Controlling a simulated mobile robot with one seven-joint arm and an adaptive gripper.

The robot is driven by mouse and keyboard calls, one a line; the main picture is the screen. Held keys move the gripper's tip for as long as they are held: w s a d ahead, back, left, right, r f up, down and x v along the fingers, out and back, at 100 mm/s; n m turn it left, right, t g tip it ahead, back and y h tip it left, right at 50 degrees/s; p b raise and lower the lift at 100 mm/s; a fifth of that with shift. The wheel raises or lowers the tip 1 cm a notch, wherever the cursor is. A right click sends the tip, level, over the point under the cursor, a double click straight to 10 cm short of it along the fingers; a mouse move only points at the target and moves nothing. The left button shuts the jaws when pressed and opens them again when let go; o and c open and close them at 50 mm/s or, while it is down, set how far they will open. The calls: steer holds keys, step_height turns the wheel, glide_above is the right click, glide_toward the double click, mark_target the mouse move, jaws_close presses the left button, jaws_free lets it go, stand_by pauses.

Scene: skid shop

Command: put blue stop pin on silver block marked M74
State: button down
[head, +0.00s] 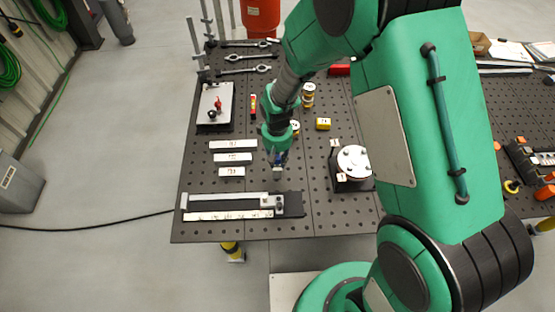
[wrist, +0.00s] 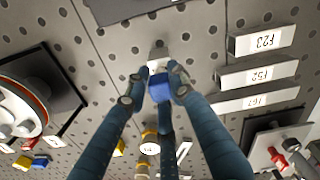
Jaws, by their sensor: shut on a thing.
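My gripper (head: 277,160) is shut on the blue stop pin (wrist: 159,87), which is held between the fingertips in the wrist view. A pale part shows just beyond its blue body. The pin appears above the perforated table, right of three silver blocks in the head view. These are a long block (head: 233,144), a middle block (head: 233,157) and a short block (head: 231,172). They also show at the right of the wrist view, where the short block (wrist: 262,40) has the clearest label. I cannot read M74 on any of them.
A rail fixture (head: 230,205) with a scale lies along the table's front edge. A round white-topped unit (head: 353,162) stands to the right. A plate with a red-handled clamp (head: 215,106) is at the left. Yellow items (head: 323,124) lie behind my gripper.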

steer(key=shift+f, duration=0.1)
steer(key=c, duration=1.5)
jaws_free()
step_height(320, 180, up, 12)
steer(key=shift+r, duration=0.15)
